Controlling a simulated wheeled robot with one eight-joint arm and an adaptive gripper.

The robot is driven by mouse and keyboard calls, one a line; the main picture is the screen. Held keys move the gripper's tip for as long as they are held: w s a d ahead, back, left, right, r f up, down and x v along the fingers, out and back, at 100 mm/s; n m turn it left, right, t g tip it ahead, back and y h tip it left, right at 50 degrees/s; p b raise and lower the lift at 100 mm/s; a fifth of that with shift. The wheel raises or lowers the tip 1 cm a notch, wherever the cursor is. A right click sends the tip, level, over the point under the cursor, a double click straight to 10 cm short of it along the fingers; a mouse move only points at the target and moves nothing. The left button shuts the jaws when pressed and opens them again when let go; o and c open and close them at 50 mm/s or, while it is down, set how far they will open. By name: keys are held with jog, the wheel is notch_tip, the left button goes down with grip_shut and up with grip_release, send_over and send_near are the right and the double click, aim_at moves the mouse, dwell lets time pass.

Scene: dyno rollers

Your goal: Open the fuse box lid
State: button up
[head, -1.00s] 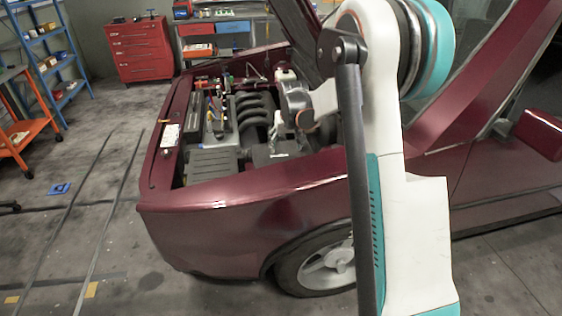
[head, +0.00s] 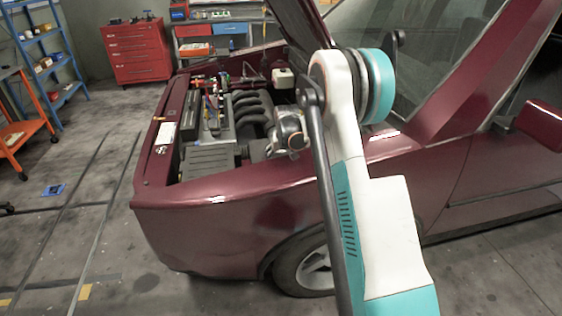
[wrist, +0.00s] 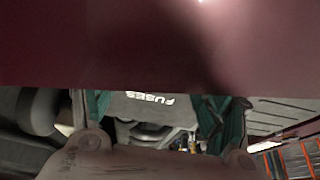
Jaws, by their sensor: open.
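The dark grey fuse box lid (wrist: 150,103) shows in the wrist view, with white lettering "FUSES" upside down on it. My gripper (wrist: 160,114) is open, with one teal finger on each side of the lid in that picture. I cannot tell whether the fingers touch it. In the head view my arm's wrist (head: 290,132) is over the right side of the engine bay. There the fingers are hidden, and the fuse box is mostly hidden behind my arm.
A dark red car body panel (wrist: 110,45) fills the upper half of the wrist view, very close. In the head view the engine (head: 245,110) and a battery-like box (head: 208,160) lie left of my wrist. The raised hood (head: 300,28) is behind, the fender (head: 240,200) in front.

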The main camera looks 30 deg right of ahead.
jog(key=shift+w+f, duration=0.1)
jog(key=shift+f, duration=0.2)
jog(key=c, duration=1.5)
jog(key=shift+r, duration=0.15)
